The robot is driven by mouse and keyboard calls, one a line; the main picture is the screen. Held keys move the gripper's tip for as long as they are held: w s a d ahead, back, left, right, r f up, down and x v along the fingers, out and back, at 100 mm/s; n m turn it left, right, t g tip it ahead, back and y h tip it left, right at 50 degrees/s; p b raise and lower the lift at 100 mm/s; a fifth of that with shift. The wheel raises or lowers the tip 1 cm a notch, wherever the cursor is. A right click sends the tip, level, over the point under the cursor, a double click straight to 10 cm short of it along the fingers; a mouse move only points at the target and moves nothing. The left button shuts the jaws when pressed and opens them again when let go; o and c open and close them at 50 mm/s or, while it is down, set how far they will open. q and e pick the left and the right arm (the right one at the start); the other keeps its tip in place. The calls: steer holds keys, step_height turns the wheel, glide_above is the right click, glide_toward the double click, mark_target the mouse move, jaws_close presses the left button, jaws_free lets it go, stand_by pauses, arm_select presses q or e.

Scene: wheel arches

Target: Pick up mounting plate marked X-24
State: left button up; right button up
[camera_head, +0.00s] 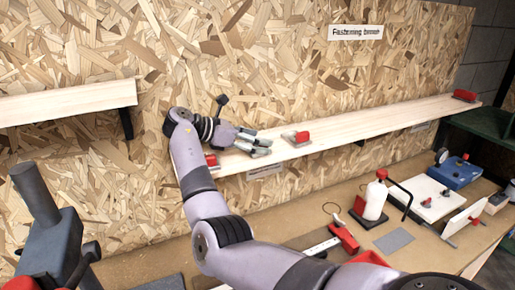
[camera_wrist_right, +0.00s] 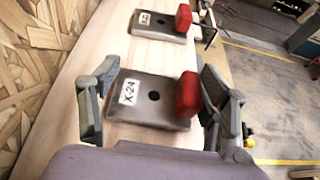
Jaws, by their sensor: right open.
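The mounting plate marked X-24 (camera_wrist_right: 152,97) shows in the right wrist view. It is a flat grey metal plate with a white label, a dark round hole and a red block on its right side. It lies on the pale wooden shelf. My right gripper (camera_head: 262,146) is open and empty over the shelf in the head view. In the right wrist view its fingers (camera_wrist_right: 160,100) appear on either side of the plate, one left of the label and one right of the red block. I see no grip on it. My left gripper is not in view.
Another plate with a red block (camera_wrist_right: 160,22) lies farther along the shelf. The shelf (camera_head: 375,125) runs along a chipboard wall, with another red block (camera_head: 465,96) at its far end.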

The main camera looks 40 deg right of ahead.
jaws_close()
stand_by(0.7)
stand_by(0.5)
